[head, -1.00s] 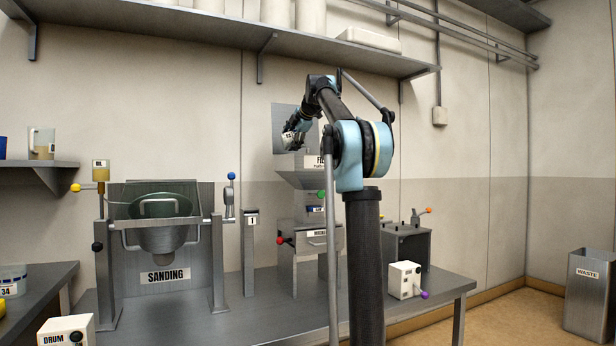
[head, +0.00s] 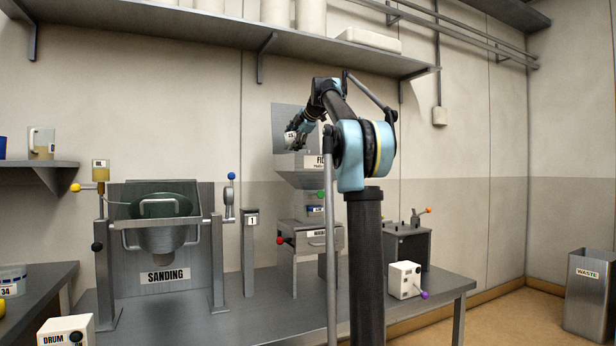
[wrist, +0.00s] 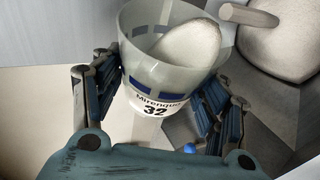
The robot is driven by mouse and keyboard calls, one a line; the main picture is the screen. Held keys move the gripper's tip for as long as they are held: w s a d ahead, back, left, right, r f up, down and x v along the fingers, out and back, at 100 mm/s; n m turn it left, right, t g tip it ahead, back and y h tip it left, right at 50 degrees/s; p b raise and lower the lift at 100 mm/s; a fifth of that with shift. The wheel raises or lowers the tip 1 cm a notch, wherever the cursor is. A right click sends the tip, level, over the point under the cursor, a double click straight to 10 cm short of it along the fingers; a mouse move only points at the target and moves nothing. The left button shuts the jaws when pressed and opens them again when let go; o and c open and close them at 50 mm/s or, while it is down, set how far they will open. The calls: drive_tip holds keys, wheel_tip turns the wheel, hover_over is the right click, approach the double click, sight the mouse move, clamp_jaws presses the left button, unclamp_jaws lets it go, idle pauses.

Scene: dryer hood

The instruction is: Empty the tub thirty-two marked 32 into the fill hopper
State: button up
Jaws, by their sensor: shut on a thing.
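The tub thirty-two (wrist: 165,55) is a translucent cup with blue marks and a white label reading 32. In the wrist view my gripper (wrist: 155,100) is shut on it, one finger on each side. A pale, rounded mass shows inside the tub near its rim. In the head view my gripper (head: 298,137) is small and partly hidden by my arm, holding the tub (head: 290,138) just above the fill hopper (head: 296,163). The hopper is a grey metal funnel with a partly covered label. I cannot tell whether anything is leaving the tub.
A pale mound with a rod (wrist: 270,45) lies beyond the tub in the wrist view. The sanding machine (head: 160,235) stands left of the hopper, with post 1 (head: 250,250) between. A shelf (head: 220,30) runs overhead. A waste bin (head: 588,295) stands far right.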

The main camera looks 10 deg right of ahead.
drive_tip(key=shift+d+r+m+y, duration=0.5)
drive_tip(key=shift+m+y, duration=0.1)
drive_tip(key=shift+y, duration=0.1)
idle(1.0)
drive_tip(key=shift+d+r+m+t+y, duration=0.5)
drive_tip(key=shift+d+r+m+y, duration=0.1)
drive_tip(key=shift+d+m+y, duration=0.35)
idle(1.5)
drive_tip(key=shift+a+f+n+g+h, duration=0.15)
drive_tip(key=shift+a+f+n+h, duration=0.15)
drive_tip(key=shift+a+n+h, duration=0.25)
drive_tip(key=shift+a+f+n+g+h, duration=0.15)
drive_tip(key=shift+a+f+n+h, duration=0.15)
drive_tip(key=shift+a+n+h, duration=0.25)
drive_tip(key=shift+a+f, duration=0.1)
drive_tip(key=shift+f, duration=0.1)
